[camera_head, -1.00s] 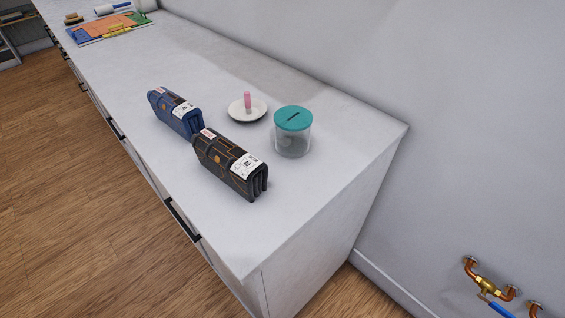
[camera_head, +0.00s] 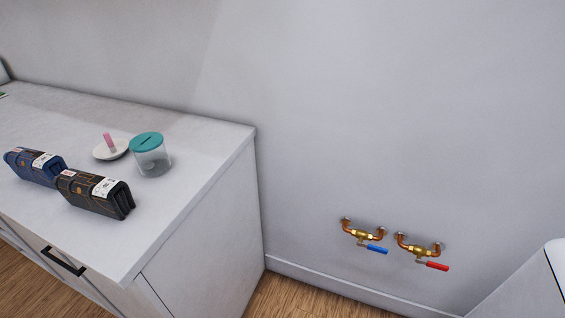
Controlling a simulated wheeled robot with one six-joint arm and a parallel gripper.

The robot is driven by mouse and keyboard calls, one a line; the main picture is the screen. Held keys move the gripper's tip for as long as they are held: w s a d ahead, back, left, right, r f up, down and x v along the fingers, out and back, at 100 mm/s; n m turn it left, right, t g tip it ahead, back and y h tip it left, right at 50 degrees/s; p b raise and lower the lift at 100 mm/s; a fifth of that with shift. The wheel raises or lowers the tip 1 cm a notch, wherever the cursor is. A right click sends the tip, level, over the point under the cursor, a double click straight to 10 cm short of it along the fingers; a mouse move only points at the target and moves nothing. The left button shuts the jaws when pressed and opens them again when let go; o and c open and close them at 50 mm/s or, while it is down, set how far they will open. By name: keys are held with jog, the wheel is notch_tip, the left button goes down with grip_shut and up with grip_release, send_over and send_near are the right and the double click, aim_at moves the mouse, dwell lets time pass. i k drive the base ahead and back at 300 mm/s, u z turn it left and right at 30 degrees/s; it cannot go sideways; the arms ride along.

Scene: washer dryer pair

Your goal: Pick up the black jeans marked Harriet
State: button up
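Folded black jeans (camera_head: 92,193) with orange stitching and a white label lie on the white counter (camera_head: 165,212), near its front edge at the left of the view. The writing on the label is too small to read. Folded blue jeans (camera_head: 34,167) with a similar label lie just left of them, close to or touching them. My gripper is not in view.
A clear jar with a teal slotted lid (camera_head: 148,143) and a white dish (camera_head: 110,150) holding a pink object stand behind the jeans. Pipes with blue (camera_head: 376,249) and red valve handles are on the wall. A white appliance edge (camera_head: 540,285) shows at lower right.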

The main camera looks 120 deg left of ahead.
aim_at(111, 198)
jog(key=i, duration=0.6)
jog(key=u, duration=4.95)
jog(key=i, duration=0.5)
jog(key=z, duration=0.05)
jog(key=k, duration=0.5)
jog(key=u, duration=1.75)
jog(key=i, duration=1.15)
